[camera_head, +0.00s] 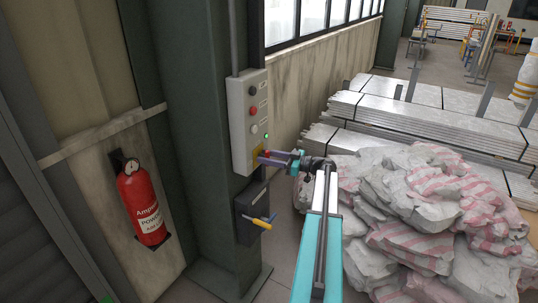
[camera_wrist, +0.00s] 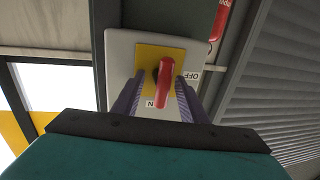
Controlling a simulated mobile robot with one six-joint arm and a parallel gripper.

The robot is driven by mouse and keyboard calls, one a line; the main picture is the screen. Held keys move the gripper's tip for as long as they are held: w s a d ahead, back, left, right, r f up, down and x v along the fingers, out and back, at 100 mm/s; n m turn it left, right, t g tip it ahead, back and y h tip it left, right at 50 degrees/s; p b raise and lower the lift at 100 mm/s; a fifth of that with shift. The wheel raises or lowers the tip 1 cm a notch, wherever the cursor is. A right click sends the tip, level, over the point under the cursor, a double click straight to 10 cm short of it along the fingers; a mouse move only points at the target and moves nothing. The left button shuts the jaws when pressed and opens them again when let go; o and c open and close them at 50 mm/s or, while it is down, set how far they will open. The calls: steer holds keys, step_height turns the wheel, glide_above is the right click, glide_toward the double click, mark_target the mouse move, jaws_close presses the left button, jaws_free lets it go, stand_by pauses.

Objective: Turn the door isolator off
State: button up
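The door isolator is a red rotary handle (camera_wrist: 164,82) on a yellow plate (camera_wrist: 146,57) on a grey box. In the wrist view its long grip runs down the picture, with the lower end near the ON label (camera_wrist: 150,103); the OFF label (camera_wrist: 191,76) is to the right. My gripper (camera_wrist: 158,90) has its purple fingers apart on either side of the handle. A gap shows on the left, a narrower one on the right; contact cannot be told. In the head view my gripper (camera_head: 268,157) is at the yellow plate (camera_head: 257,151), low on the box (camera_head: 239,128), mostly covering the handle.
Buttons and a lamp sit higher on the box. A red fire extinguisher (camera_head: 142,203) hangs at left. Piled sacks (camera_head: 430,215) and stacked metal sheets (camera_head: 400,118) fill the right.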

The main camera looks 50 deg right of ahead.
jaws_close()
steer(key=c, duration=1)
jaws_free()
steer(key=shift+w+d, duration=0.1)
steer(key=shift+d, duration=0.25)
steer(key=shift+a+r, duration=0.1)
steer(key=shift+a, duration=0.2)
